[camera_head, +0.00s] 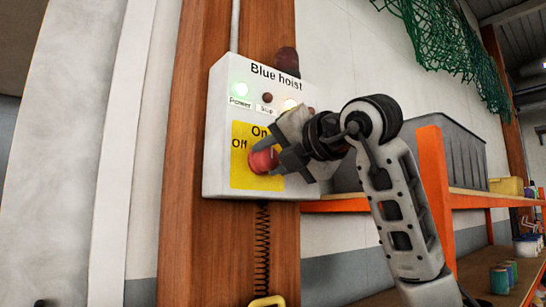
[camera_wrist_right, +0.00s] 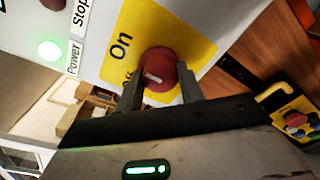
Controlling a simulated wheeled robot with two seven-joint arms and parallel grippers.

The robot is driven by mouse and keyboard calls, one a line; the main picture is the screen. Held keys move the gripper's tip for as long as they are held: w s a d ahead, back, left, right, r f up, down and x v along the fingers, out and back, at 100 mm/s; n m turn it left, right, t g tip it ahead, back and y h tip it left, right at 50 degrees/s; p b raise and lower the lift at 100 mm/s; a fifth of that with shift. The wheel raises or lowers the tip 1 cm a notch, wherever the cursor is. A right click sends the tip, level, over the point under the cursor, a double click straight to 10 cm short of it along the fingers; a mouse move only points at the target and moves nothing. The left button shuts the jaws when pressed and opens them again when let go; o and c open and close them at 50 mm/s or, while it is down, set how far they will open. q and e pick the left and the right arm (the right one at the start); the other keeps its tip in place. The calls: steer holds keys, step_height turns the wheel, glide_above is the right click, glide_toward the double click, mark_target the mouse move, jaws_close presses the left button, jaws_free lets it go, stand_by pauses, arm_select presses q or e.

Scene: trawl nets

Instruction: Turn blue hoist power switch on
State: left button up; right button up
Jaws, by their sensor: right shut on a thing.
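The blue hoist control box (camera_head: 217,120) is white, labelled "Blue hoist", and fixed to a wooden post. Its red rotary power switch (camera_head: 263,161) sits on a yellow plate (camera_head: 243,180) marked "On" and "Off". My right gripper (camera_head: 272,160) is shut on the red switch, coming from the right. In the right wrist view the two fingers stand on either side of the red knob (camera_wrist_right: 158,70), whose white mark shows. The green "Power" light (camera_head: 240,89) is lit; it also glows in the wrist view (camera_wrist_right: 50,50). My left gripper is not in view.
An orange shelf frame (camera_head: 436,160) with a grey bin (camera_head: 465,150) stands to the right. Green netting (camera_head: 440,40) hangs above. A coiled cable (camera_head: 262,240) hangs below the box to a yellow pendant (camera_head: 267,301). Cans (camera_head: 500,280) stand on the lower shelf.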

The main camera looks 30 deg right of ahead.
steer(key=shift+r, duration=0.1)
steer(key=o, duration=1)
steer(key=s+b, duration=0.1)
steer(key=s, duration=0.4)
steer(key=s+d, duration=0.1)
steer(key=s, duration=0.4)
steer(key=s+r+b, duration=0.1)
steer(key=s, duration=0.5)
steer(key=shift+d+b, duration=0.15)
steer(key=shift+b, duration=0.15)
steer(key=shift+w, duration=0.1)
